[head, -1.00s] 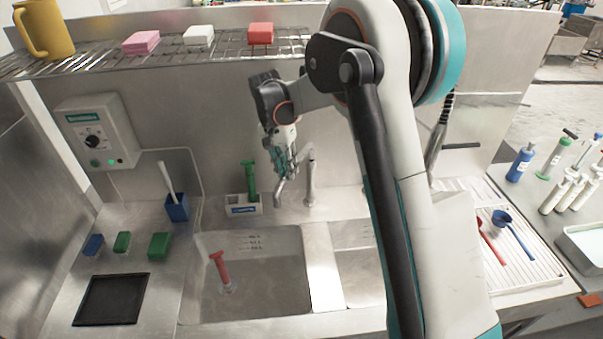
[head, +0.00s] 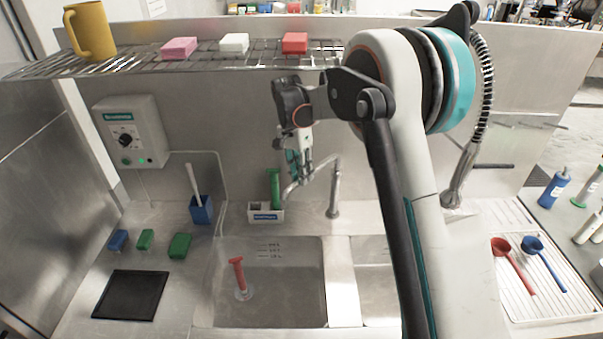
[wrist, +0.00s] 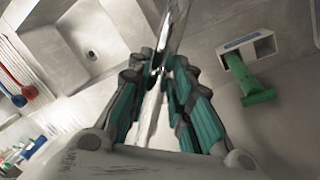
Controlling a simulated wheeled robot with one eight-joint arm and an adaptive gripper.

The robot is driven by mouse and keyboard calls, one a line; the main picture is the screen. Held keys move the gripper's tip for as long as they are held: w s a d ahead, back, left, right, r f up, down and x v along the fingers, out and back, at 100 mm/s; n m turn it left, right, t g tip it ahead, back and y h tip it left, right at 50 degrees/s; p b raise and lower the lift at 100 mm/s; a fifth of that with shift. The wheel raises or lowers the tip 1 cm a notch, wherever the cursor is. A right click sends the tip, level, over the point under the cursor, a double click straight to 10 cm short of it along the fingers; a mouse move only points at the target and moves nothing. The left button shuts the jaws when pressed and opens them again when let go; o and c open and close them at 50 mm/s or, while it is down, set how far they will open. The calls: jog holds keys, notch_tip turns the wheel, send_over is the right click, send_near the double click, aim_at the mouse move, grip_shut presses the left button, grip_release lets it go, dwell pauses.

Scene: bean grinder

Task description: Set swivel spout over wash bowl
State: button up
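The swivel spout (head: 317,171) is a thin chrome tube on an upright tap post (head: 333,200) behind the sinks. It reaches left from the post top and its end bends down near the back edge of the left basin (head: 265,305), a large steel bowl. I cannot tell whether the end is over it. A smaller right basin (head: 372,285) is partly hidden by my arm. My gripper (head: 301,178) is at the spout, left of the post. In the wrist view the chrome spout (wrist: 180,25) passes between the teal fingers (wrist: 163,68), which look closed around it.
A red-handled tool (head: 238,272) stands in the left basin. A green-handled tool (head: 275,188) stands in a white holder (head: 267,216) close to my gripper. A wire shelf (head: 130,63) runs above. A coiled hose sprayer (head: 457,178) hangs at the right.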

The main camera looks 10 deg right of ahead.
jog(key=shift+o, duration=1.3)
jog(key=shift+s+d, duration=0.1)
